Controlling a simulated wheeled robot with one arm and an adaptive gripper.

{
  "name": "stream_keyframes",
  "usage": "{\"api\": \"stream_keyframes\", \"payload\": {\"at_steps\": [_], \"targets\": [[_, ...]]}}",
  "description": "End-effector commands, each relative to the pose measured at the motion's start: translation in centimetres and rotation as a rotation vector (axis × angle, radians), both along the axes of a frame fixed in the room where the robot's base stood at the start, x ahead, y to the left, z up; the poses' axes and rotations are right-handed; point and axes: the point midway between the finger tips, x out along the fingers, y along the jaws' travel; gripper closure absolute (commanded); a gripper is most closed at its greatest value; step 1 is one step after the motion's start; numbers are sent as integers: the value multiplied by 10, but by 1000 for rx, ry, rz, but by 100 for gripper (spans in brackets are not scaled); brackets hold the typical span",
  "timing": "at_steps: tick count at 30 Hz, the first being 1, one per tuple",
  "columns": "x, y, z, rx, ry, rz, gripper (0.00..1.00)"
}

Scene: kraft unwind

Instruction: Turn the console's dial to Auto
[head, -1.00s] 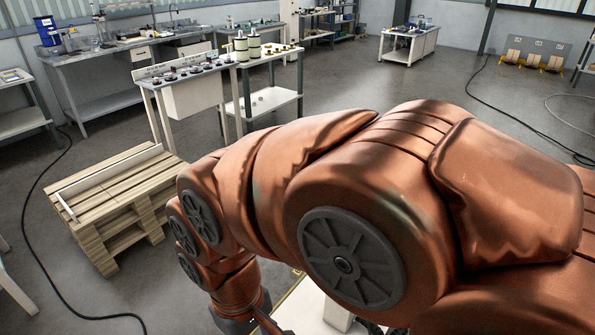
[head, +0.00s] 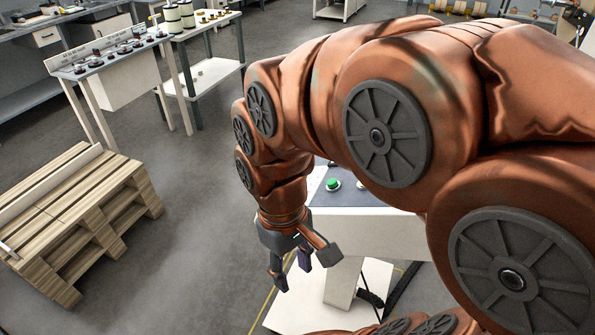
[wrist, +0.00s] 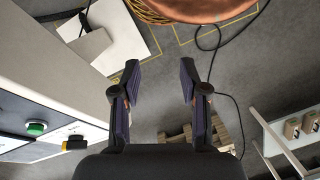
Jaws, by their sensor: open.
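A white console (head: 375,238) with a blue-grey top stands behind my arm in the head view. A green button (head: 333,184) shows on its top. In the wrist view the console (wrist: 45,70) fills the left side, with the green button (wrist: 37,128) and a black knob with a yellow part (wrist: 75,144), which may be the dial. I cannot read its labels or setting. My gripper (head: 293,270) is open and empty, pointing down in front of the console. In the wrist view its fingers (wrist: 160,78) are apart, with floor between them and the knob to their left.
A wooden pallet stack (head: 75,215) stands on the floor at left. Behind it is a bench (head: 130,85) with a row of knobs. A black cable (wrist: 215,60) lies on the floor. The floor between the pallets and my gripper is clear.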

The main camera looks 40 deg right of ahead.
Motion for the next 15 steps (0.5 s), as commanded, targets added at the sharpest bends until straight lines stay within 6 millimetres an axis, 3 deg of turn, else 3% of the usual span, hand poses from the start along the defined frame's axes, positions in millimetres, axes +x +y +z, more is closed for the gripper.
{"api": "stream_keyframes", "payload": {"at_steps": [1, 15], "targets": [[14, -3, 3, 7, 0, 31, 56], [117, -45, 25, 90, 32, 374, 56]]}}
